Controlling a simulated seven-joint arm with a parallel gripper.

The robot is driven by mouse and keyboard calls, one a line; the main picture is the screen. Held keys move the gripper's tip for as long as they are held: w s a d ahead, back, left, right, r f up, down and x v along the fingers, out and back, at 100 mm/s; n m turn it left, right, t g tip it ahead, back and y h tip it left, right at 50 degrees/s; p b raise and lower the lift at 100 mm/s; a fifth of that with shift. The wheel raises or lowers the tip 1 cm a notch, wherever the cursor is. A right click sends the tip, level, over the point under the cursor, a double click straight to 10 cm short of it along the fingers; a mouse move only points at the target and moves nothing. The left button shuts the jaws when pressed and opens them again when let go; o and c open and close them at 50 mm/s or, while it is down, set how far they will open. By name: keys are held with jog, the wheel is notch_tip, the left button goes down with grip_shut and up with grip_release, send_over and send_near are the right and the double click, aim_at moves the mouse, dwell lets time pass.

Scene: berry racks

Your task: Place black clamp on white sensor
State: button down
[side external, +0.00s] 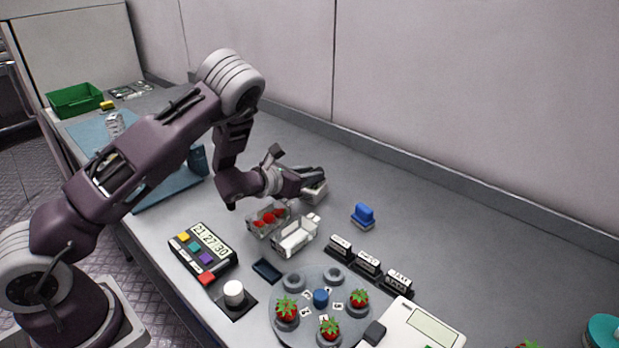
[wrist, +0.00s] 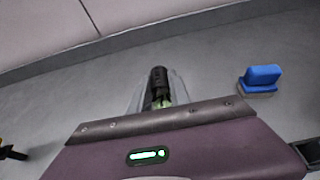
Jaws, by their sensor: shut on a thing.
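The black clamp (wrist: 158,80) shows in the wrist view, jutting out past the edge of my gripper's purple body, with a little green at its near end. I cannot tell whether the clamp touches the sensor.
A blue block on a grey base (side external: 363,215) stands to the right. A round plate with strawberries (side external: 305,336) and several black-and-white blocks are nearer. The back wall runs behind; counter between is clear.

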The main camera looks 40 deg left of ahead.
jog(key=shift+f, duration=0.4)
jog(key=c, duration=1.2)
grip_release()
jog(key=shift+f, duration=0.1)
